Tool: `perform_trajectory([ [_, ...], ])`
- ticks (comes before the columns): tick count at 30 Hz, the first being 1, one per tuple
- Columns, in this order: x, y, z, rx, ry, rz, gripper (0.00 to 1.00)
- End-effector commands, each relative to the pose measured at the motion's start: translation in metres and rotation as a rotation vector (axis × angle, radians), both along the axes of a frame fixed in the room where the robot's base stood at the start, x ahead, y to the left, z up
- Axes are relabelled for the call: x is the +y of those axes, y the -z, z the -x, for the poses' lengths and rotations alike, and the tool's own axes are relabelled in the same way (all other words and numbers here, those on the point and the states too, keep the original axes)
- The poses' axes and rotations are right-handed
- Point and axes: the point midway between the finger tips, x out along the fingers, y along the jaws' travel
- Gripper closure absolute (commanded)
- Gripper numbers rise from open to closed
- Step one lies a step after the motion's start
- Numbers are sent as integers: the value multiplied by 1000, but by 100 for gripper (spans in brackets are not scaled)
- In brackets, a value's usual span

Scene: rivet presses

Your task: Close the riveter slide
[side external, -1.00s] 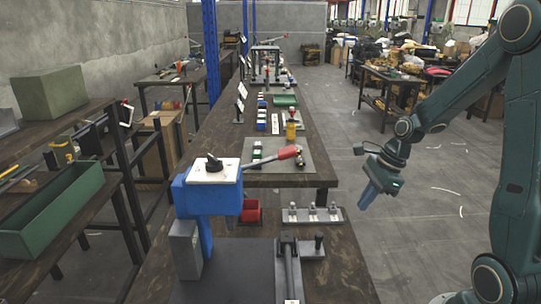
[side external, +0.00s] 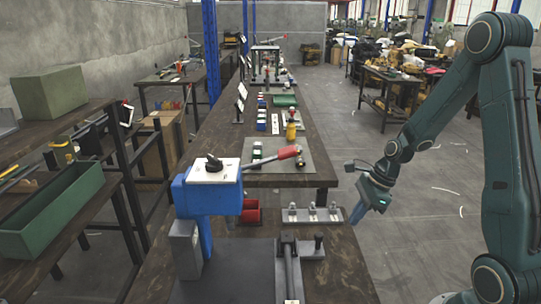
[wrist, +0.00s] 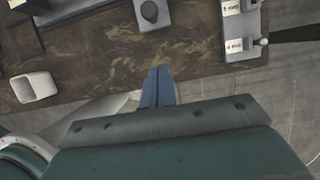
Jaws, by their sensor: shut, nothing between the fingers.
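A small grey block with an upright black knob (side external: 318,242) sits right of the rail; the knob also shows at the top of the wrist view (wrist: 150,11). My gripper (side external: 357,215) is shut and empty, pointing down beside the bench's right edge, apart from the knob. Its blue fingers (wrist: 158,75) are together in the wrist view.
A grey strip with several pegs (side external: 312,215) lies behind the knob; part of it shows in the wrist view (wrist: 241,30). A red bin (side external: 250,213) stands beside the riveter. The bench's front right surface (side external: 345,270) is bare. Open floor lies to the right.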

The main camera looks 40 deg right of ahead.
Motion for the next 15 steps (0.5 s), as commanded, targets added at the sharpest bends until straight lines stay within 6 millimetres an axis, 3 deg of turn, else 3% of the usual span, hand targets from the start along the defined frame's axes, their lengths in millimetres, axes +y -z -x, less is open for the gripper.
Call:
perform_trajectory([
  [13,15,49,-13,3,-1,-2,100],
  [15,20,48,-20,0,-4,0,100],
])
